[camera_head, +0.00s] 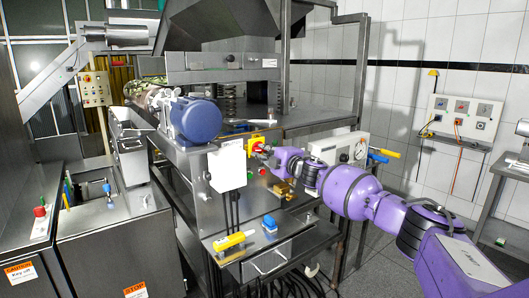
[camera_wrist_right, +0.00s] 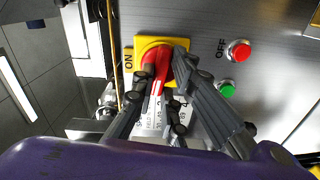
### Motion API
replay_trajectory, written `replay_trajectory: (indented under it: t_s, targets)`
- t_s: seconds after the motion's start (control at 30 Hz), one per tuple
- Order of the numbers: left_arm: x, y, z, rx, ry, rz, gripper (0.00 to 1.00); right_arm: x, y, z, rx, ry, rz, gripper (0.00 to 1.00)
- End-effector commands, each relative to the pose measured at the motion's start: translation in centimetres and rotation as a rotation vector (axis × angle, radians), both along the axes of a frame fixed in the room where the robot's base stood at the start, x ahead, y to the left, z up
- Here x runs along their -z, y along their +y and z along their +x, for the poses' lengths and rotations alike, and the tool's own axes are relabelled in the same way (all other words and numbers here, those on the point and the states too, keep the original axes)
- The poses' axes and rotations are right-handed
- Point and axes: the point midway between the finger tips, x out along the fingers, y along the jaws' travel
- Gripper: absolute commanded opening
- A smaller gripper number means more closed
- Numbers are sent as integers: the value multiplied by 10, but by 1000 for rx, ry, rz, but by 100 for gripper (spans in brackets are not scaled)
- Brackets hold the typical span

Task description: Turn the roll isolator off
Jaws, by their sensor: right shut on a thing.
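The roll isolator is a red rotary handle on a yellow plate (camera_head: 249,144) on the machine's front panel in the head view. In the right wrist view the yellow plate (camera_wrist_right: 145,43) and red handle (camera_wrist_right: 155,57) are close up, with an "ON" label beside the plate. My right gripper (camera_head: 264,149) reaches in from the right in the head view. In the right wrist view its fingers (camera_wrist_right: 160,78) are shut around the handle, hiding part of it. My left gripper is in neither view.
Beside the isolator in the right wrist view are a red button (camera_wrist_right: 239,51) labelled "OFF" and a green button (camera_wrist_right: 226,88). A white box (camera_head: 227,167) hangs left of the isolator. A blue motor (camera_head: 196,120) sits above left. Yellow and blue items lie on the ledge below.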

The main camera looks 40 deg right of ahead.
Motion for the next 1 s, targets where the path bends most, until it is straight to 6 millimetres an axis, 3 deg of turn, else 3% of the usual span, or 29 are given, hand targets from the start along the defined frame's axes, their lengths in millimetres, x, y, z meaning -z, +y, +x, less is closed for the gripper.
replay_trajectory:
  t_s: [0.33, 0.87, 0.9, 1.0]
  targets:
    - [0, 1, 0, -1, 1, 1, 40, 1, -1, 0, 2, 1, -141, 0]
    - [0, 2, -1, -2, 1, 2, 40, 1, -1, 0, 2, 1, -167, 0]
    - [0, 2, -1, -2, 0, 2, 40, 1, -1, 0, 2, 1, -168, 14]
    - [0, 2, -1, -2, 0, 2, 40, 1, -1, 0, 2, 1, -167, 27]
